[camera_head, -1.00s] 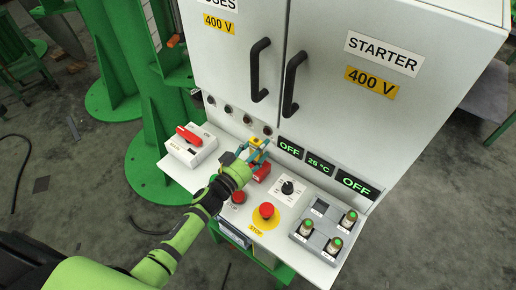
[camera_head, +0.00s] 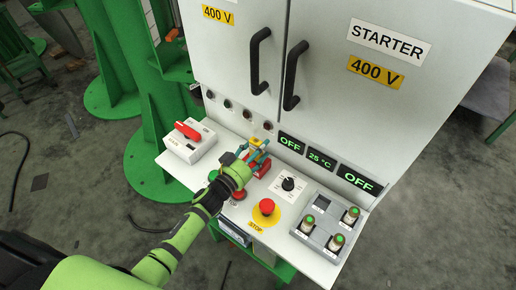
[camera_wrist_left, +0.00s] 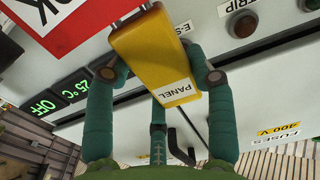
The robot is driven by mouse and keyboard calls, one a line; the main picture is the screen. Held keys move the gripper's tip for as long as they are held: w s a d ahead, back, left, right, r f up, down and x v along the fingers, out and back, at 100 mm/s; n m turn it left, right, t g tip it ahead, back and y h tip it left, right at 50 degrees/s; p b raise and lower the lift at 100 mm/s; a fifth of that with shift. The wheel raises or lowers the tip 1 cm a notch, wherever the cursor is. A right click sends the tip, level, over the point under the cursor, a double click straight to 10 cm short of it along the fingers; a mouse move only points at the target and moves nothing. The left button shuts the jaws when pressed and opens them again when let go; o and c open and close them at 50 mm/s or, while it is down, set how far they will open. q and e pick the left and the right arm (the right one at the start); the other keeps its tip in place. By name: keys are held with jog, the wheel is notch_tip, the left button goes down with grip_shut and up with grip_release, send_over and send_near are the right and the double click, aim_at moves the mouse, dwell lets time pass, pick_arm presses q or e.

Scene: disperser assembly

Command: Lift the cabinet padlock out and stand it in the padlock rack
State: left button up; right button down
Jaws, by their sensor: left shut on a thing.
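The yellow padlock (camera_head: 258,143) is in my left gripper (camera_head: 260,151), above the back of the cabinet's sloping console. A red block (camera_head: 263,170), which may be the padlock rack, stands on the console just below the gripper and is partly hidden by the fingers. A red-bordered white plate (camera_wrist_left: 50,20) shows at upper left in the wrist view. My right gripper is not in view.
A dial (camera_head: 288,184), a red stop button (camera_head: 266,207) and a grey holder with green-topped parts (camera_head: 327,226) lie to the right. Door handles (camera_head: 294,76) stick out above.

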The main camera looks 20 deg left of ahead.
pick_arm(q)
jog(key=shift+f, duration=0.4)
jog(key=o, duration=1.3)
jog(key=shift+r, duration=0.1)
jog(key=shift+o, duration=0.2)
jog(key=v, duration=1.2)
